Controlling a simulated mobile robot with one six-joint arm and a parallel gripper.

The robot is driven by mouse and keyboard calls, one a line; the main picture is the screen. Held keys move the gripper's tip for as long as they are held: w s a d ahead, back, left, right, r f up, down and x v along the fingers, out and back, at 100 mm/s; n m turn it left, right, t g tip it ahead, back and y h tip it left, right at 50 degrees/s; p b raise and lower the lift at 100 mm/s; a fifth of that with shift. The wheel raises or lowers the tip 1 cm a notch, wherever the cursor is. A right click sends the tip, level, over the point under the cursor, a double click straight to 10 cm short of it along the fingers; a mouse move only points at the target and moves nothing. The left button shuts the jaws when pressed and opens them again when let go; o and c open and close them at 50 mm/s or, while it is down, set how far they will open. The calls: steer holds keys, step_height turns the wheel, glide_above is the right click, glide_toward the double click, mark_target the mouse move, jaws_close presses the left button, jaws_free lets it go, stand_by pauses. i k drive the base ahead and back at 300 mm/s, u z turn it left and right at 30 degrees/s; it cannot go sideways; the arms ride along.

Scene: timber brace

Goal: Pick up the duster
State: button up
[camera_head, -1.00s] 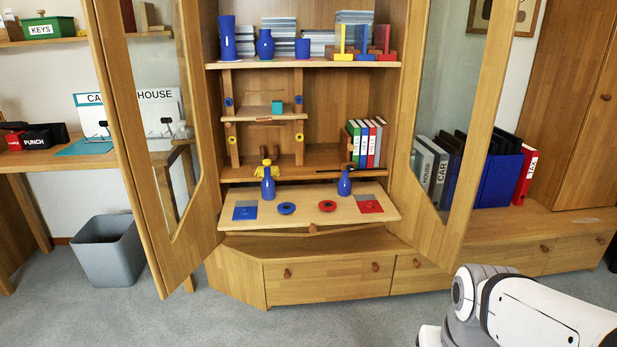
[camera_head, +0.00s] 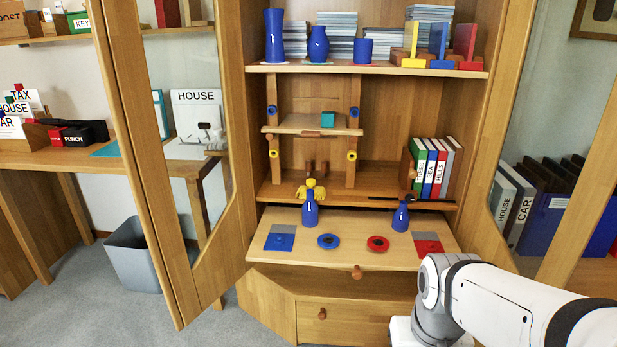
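A yellow, tufted thing (camera_head: 311,187) that looks like the duster shows at the mouth of a blue bottle-shaped vase (camera_head: 310,212). The vase stands at the left back of the pull-out board in the open cabinet. I cannot tell whether the yellow thing is in the vase or just behind it. A second blue vase (camera_head: 400,217) stands at the right, with a dark thin thing at its top. My white arm reaches in from the lower right, but my gripper is not in view.
The pull-out board (camera_head: 345,246) also carries blue and red squares and discs. Open glass doors stand on both sides of the cabinet. A small two-level wooden rack (camera_head: 312,124) stands behind the left vase, and folders (camera_head: 432,167) stand at the right.

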mark_target(319, 192)
steer(key=u, duration=0.25)
steer(key=i, duration=1.4)
steer(key=z, duration=0.25)
